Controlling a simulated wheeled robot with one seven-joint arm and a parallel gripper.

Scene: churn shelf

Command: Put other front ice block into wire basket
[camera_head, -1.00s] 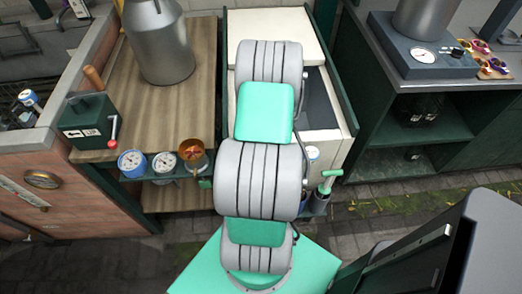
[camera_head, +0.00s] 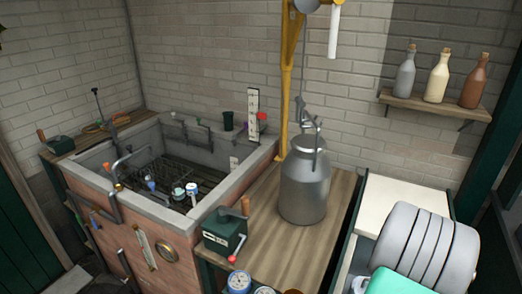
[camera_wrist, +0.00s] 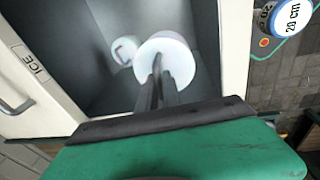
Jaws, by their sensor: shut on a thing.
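In the wrist view, a white round block (camera_wrist: 181,56), which looks like an ice block, sits at the fingertips of my gripper (camera_wrist: 160,75). My gripper is shut on it, above the dark inside of the ice chest (camera_wrist: 100,88). A smaller white round piece (camera_wrist: 123,50) with a dark mark shows beyond it in the chest. In the head view, a dark wire grid (camera_head: 160,172), which may be the wire basket, lies inside the stone tank at left. My gripper is out of the head view; only part of my arm shows at lower right.
A metal churn (camera_head: 304,185) stands on the wooden counter (camera_head: 262,222) between tank and chest. A green box with a crank (camera_head: 224,235) sits near the tank's corner. Several capped containers (camera_head: 180,193) stand in the tank. A bottle shelf (camera_head: 432,108) hangs on the wall.

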